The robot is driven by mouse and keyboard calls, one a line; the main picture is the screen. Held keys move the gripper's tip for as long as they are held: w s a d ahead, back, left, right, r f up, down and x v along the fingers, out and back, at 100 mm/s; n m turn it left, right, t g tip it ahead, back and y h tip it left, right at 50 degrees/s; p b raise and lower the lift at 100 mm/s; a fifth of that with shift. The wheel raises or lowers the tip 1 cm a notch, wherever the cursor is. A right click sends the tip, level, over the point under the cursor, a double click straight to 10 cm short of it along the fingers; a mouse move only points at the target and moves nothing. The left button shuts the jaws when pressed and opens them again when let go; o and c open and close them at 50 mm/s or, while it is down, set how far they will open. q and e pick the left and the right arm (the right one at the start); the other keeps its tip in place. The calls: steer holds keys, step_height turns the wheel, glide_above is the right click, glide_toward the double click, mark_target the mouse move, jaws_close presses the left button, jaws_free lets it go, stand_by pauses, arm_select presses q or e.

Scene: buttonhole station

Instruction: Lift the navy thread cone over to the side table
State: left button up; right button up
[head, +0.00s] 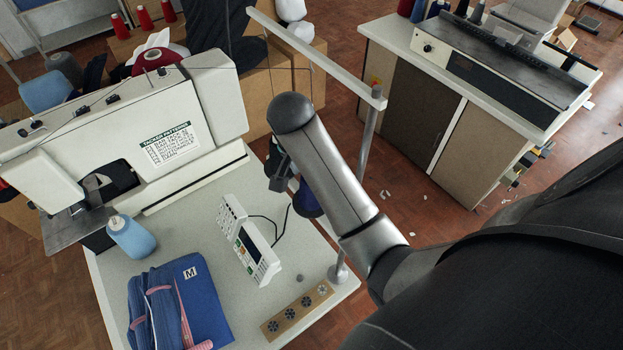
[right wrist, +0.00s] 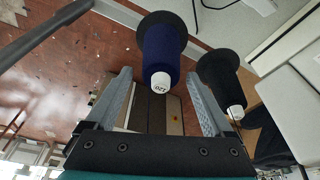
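The navy thread cone (right wrist: 162,48) shows in the right wrist view, with a white labelled tip and a dark, wide base. In the head view only a dark blue piece of it (head: 307,201) shows beside my right arm, at the right side of the sewing table (head: 190,235). My right gripper (right wrist: 158,74) is open, its fingers apart to either side of the cone's tip, with no visible contact. A black cone (right wrist: 221,82) is just right of the right finger. My left gripper is not in view.
A white-topped cabinet (head: 400,35) with a machine stands at the upper right. A post with a rail (head: 320,55) rises at the sewing table's right edge.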

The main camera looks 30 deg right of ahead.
jaws_close()
stand_by(0.5)
